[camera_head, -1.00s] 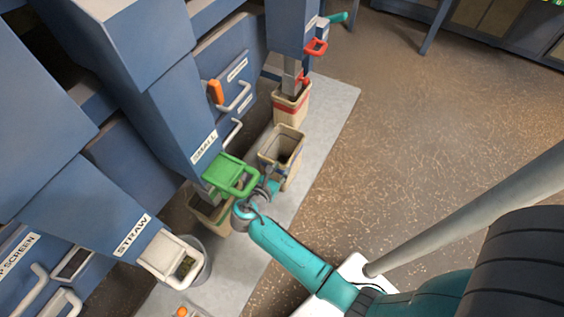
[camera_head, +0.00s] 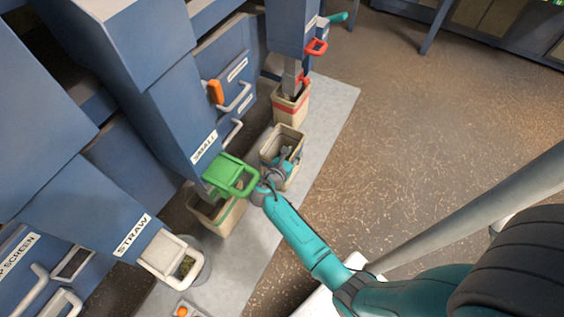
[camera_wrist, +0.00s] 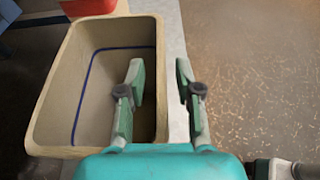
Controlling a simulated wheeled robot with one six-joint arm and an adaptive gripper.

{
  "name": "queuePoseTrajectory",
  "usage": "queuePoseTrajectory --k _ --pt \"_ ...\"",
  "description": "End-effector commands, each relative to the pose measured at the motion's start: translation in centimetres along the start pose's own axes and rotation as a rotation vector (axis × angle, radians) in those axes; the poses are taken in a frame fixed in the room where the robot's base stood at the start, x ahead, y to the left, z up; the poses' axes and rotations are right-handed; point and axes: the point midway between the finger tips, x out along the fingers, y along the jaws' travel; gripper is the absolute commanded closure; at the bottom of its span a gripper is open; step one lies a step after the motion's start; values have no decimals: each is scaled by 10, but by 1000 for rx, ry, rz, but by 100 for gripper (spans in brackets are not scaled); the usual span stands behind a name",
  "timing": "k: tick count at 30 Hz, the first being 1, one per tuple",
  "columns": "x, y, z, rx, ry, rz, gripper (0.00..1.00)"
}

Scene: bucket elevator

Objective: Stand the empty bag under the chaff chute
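The empty bag (camera_head: 266,155), beige and open-topped, stands upright on the grey floor strip between the green-handled and red-handled chutes. In the wrist view the bag (camera_wrist: 52,100) shows a blue line around its bare inside. My gripper (camera_head: 287,160) is at the bag's right side. In the wrist view my gripper (camera_wrist: 158,75) is open, one finger inside the bag and the other outside, with the right wall between them and gaps on both sides. I cannot read a chaff label on any chute.
A bag with a red band (camera_head: 290,104) stands under the red-handled chute. A green-banded bag (camera_head: 218,222) is under the green-handled SMALL chute (camera_head: 226,172). A grey bucket (camera_head: 203,270) is under the STRAW chute (camera_head: 150,240).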

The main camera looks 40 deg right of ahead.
Motion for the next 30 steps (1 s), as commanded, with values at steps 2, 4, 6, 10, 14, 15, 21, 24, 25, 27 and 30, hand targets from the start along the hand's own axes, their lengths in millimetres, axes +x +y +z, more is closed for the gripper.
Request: queuePoseTrajectory --k 2,4,6,10,14,15,21,24,25,27,30 --pt "4 0 0 0 0 1 66" --pt "4 0 0 0 0 2 66" --pt "4 0 0 0 0 2 66" --pt "4 0 0 -1 0 2 78" --pt "4 0 0 -1 0 1 100" --pt "4 0 0 -1 0 1 100" --pt "4 0 0 0 -1 2 100" --pt "4 0 0 0 -1 2 100" --pt "4 0 0 0 -1 2 100" --pt "3 0 1 0 -1 1 100" --pt "2 0 4 1 -1 1 100"
